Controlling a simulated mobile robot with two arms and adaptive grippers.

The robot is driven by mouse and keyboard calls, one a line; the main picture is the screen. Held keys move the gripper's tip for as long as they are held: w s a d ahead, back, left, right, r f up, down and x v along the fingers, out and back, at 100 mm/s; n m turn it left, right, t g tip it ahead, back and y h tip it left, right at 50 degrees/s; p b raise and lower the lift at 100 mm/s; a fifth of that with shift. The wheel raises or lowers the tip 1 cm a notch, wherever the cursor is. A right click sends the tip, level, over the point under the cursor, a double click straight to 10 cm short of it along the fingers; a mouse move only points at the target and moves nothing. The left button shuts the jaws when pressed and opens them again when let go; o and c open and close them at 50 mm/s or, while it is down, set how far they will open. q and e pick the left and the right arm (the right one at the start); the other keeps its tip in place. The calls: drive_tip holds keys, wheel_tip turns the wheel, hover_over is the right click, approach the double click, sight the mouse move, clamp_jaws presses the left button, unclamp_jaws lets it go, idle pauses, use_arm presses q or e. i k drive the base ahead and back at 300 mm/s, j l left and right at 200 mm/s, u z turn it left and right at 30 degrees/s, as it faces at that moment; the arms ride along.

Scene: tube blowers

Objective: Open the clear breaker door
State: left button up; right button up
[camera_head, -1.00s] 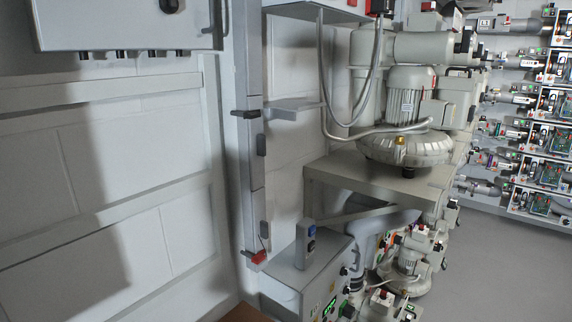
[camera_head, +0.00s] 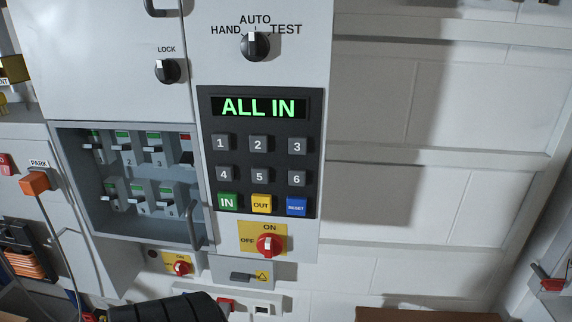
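The breaker box (camera_head: 72,222) is on the left of the panel front in the head view. Several grey breakers (camera_head: 125,150) sit in two rows in it; most show green windows, and one at the top right shows red. The clear door itself is hard to make out; a grey vertical handle (camera_head: 194,225) stands at the box's lower right, and the door appears shut. Neither gripper can be made out. A dark ribbed shape (camera_head: 168,308) shows at the bottom edge, and I cannot tell what it is.
Right of the box are a keypad (camera_head: 259,187) reading "ALL IN" and a red rotary switch (camera_head: 268,244). A LOCK knob (camera_head: 167,71) and a mode knob (camera_head: 255,45) are above. An orange PARK plug (camera_head: 35,183) with a cable is at the left.

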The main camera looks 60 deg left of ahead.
sight(195, 245)
drive_tip(key=j+u, duration=0.1)
drive_tip(key=u, duration=2.65)
